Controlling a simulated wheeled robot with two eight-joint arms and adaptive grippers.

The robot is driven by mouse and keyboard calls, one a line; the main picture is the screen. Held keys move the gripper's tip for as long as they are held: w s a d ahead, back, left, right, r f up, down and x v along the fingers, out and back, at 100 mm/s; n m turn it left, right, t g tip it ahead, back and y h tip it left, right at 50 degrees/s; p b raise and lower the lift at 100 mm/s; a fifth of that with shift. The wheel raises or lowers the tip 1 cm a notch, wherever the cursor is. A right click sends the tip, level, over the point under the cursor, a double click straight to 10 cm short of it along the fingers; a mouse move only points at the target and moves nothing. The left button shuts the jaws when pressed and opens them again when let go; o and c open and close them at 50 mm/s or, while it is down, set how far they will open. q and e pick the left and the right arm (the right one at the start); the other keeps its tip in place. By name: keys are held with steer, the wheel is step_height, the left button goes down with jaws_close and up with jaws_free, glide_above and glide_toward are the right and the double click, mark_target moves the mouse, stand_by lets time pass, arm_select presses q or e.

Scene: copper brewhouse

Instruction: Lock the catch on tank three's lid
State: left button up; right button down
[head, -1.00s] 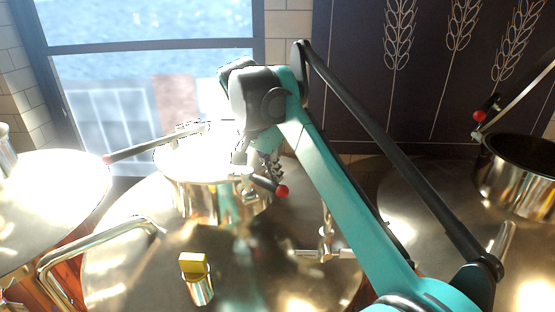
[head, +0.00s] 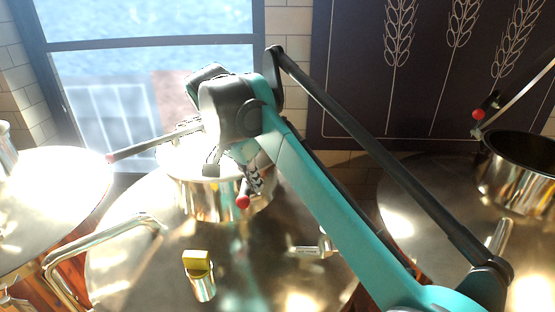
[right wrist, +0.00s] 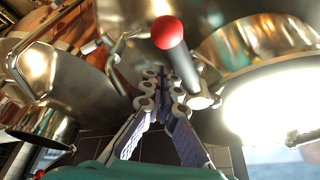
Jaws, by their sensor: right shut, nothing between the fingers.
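The round lid (head: 180,155) of the middle tank sits on a shiny neck (head: 205,200), brightly lit and partly hidden by my right arm. The catch, a dark handle with a red ball (head: 243,202), is at the neck's front right side. My right gripper (head: 254,188) is just right of the catch, its fingers partly hidden. In the right wrist view the shut, empty fingers (right wrist: 166,76) are beside the catch's black handle (right wrist: 182,62), below its red ball (right wrist: 167,32); I cannot tell whether they touch. My left gripper is not in view.
A bent metal rail (head: 95,238), a yellow-topped fitting (head: 197,262) and a small valve (head: 318,248) stand on the tank top. An open tank neck (head: 520,180) is at the right.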

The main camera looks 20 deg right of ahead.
steer(key=shift+w+a, duration=0.1)
steer(key=shift+a, duration=0.3)
stand_by(0.3)
steer(key=shift+d, duration=0.1)
